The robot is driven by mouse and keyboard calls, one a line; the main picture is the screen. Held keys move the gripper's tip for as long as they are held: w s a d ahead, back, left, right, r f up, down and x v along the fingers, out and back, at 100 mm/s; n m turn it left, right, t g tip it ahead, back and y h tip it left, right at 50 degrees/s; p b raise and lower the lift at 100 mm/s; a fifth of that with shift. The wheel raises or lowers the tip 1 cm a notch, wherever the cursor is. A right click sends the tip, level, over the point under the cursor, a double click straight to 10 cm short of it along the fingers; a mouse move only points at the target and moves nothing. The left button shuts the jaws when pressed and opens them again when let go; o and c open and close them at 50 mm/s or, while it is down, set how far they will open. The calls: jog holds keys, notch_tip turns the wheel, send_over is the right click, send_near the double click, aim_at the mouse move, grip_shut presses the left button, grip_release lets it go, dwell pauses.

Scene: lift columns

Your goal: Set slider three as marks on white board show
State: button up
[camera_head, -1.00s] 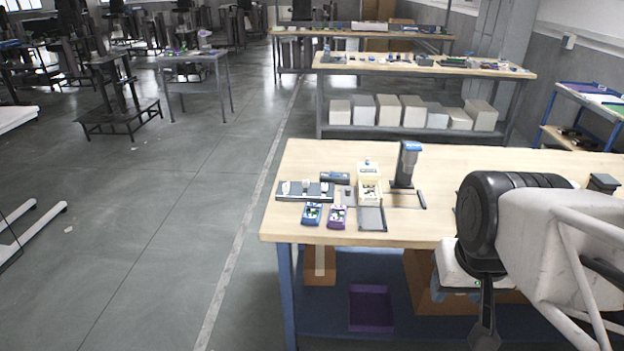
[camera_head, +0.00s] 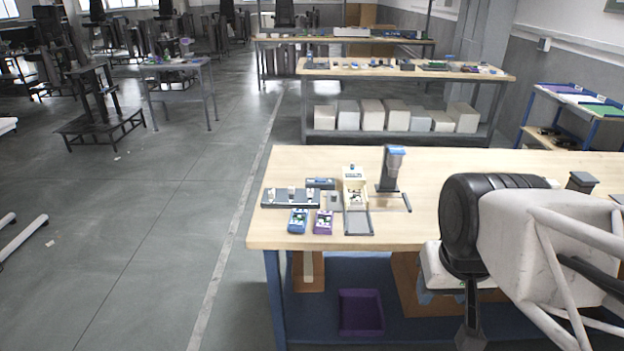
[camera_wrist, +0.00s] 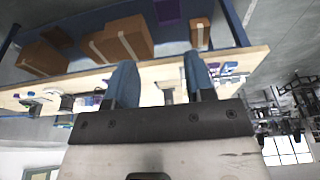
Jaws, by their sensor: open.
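A dark slider board (camera_head: 275,205) with white slider knobs (camera_head: 291,192) lies at the left end of the wooden workbench in the head view. The knobs' exact settings are too small to read. I cannot pick out a white board with marks for certain; a small cream-white item (camera_head: 354,174) stands to the right of the slider board. My gripper (camera_wrist: 160,64) shows in the wrist view with two blue fingers spread apart and nothing between them. It is well away from the slider board. In the head view my arm is at the right, and my fingertips cannot be made out.
Blue (camera_head: 298,221) and purple (camera_head: 323,222) devices lie in front of the slider board. A grey tray (camera_head: 358,222) and a dark stand with a blue top (camera_head: 390,168) are to the right. A purple bin (camera_head: 361,312) sits below. The bench's middle is mostly clear.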

jog(key=shift+w+r, duration=0.1)
jog(key=w+a+r, duration=0.2)
jog(key=w, duration=0.6)
jog(key=w+a+r, duration=0.1)
jog(key=w+r, duration=0.1)
jog(key=w, duration=0.7)
jog(key=g, duration=0.3)
send_over(310, 190)
jog(key=f, duration=1.8)
jog(key=shift+s+d+f, duration=0.15)
jog(key=shift+s+d, duration=0.1)
jog(key=shift+w+a+f, duration=0.25)
jog(key=shift+w+f, duration=0.05)
jog(key=shift+f, duration=0.1)
jog(key=shift+f, duration=3.9)
